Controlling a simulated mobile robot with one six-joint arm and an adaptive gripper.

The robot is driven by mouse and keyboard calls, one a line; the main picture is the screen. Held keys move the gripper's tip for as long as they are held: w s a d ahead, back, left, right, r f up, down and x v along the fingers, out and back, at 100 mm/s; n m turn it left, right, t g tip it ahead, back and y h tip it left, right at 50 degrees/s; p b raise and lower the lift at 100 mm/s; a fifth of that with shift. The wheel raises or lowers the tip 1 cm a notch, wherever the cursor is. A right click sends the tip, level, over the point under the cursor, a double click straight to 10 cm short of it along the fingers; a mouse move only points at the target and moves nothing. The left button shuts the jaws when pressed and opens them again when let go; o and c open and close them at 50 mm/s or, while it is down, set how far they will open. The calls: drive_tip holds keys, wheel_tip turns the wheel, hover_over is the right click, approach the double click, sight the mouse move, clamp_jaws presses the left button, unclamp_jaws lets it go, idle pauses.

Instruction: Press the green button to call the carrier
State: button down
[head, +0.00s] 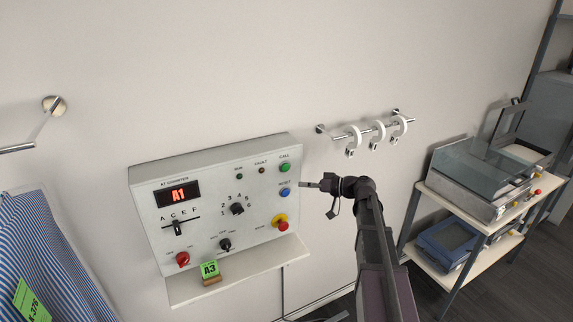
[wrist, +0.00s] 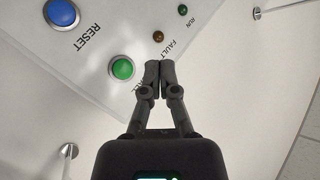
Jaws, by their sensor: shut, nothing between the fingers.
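The green CALL button (head: 285,168) is at the upper right of the grey control panel (head: 150,232). It also shows in the wrist view (wrist: 122,68), left of my fingertips. My gripper (head: 304,185) is shut and empty, just right of the panel's right edge in the head view, a little lower than the green button. In the wrist view its closed fingertips (wrist: 153,66) appear beside the green button and its CALL label, partly covering the label. The tips do not overlap the button; I cannot tell their distance from the panel face.
The blue RESET button (head: 285,192) lies below the green one, and a red stop button (head: 282,225) lower still. A ledge with a green A3 tag (head: 209,269) is under the panel. A rail with white rings (head: 377,131) and a shelf (head: 470,205) are to the right.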

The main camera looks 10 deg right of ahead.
sight(285, 168)
idle(0.4)
drive_tip(key=w+a, duration=0.2)
drive_tip(key=w, duration=0.6)
drive_tip(key=shift+w+a, duration=0.2)
drive_tip(key=shift+a, duration=0.2)
drive_tip(key=shift+w, duration=0.1)
idle(1.5)
drive_tip(key=shift+w+a, duration=0.15)
drive_tip(key=shift+w, duration=0.15)
